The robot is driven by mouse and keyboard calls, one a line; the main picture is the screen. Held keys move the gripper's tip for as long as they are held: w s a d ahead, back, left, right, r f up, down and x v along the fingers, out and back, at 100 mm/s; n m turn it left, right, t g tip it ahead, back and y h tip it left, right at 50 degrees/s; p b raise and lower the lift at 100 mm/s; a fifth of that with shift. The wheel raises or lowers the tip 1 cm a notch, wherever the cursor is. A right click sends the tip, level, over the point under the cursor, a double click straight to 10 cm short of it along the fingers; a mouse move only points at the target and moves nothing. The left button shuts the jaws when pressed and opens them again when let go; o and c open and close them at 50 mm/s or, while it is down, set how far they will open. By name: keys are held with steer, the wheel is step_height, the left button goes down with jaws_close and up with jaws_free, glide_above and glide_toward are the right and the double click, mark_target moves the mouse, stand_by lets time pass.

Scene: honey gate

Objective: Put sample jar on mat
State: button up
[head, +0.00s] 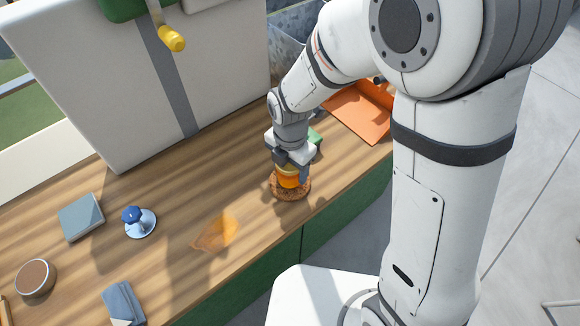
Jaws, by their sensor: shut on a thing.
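The sample jar (288,181) is orange, with a yellowish top, and looks upright. My gripper (291,171) points down and is shut on the jar's upper part, hiding some of it. The mat (291,195) is a round, brown, speckled cork-like disc near the front edge of the wooden counter. The jar is over the mat within its outline. I cannot tell from this view whether its base touches the mat.
An orange tray (358,115) lies behind my arm. A large pale tank (90,80) with a yellow-handled valve (171,39) stands at the back left. A blue-knobbed item (138,221), a grey-blue block (81,217), a brown-topped round container (35,278) and a folded blue cloth (123,303) sit left.

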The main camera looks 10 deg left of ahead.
steer(key=shift+f, duration=0.35)
steer(key=shift+f, duration=0.15)
steer(key=o, duration=1.3)
step_height(320, 180, up, 12)
steer(key=shift+r, duration=0.2)
steer(key=s+d+r+m+t, duration=0.1)
steer(key=s+d+r+m, duration=0.1)
steer(key=d+m, duration=0.5)
steer(key=s+d+r+m+t, duration=0.1)
steer(key=s+d+m, duration=0.2)
steer(key=d+m, duration=0.5)
steer(key=s+d+r+m+t, duration=0.1)
steer(key=s+d+r+m, duration=0.1)
steer(key=d+m, duration=0.6)
steer(key=shift+s+d+r+m, duration=0.1)
steer(key=shift+s+m, duration=0.05)
steer(key=shift+m, duration=1.05)
steer(key=shift+s+d+r+m, duration=0.1)
steer(key=shift+s+m, duration=0.05)
steer(key=shift+m, duration=1.05)
steer(key=shift+s+d+r+m, duration=0.1)
steer(key=shift+s+m, duration=0.05)
steer(key=shift+m, duration=1.05)
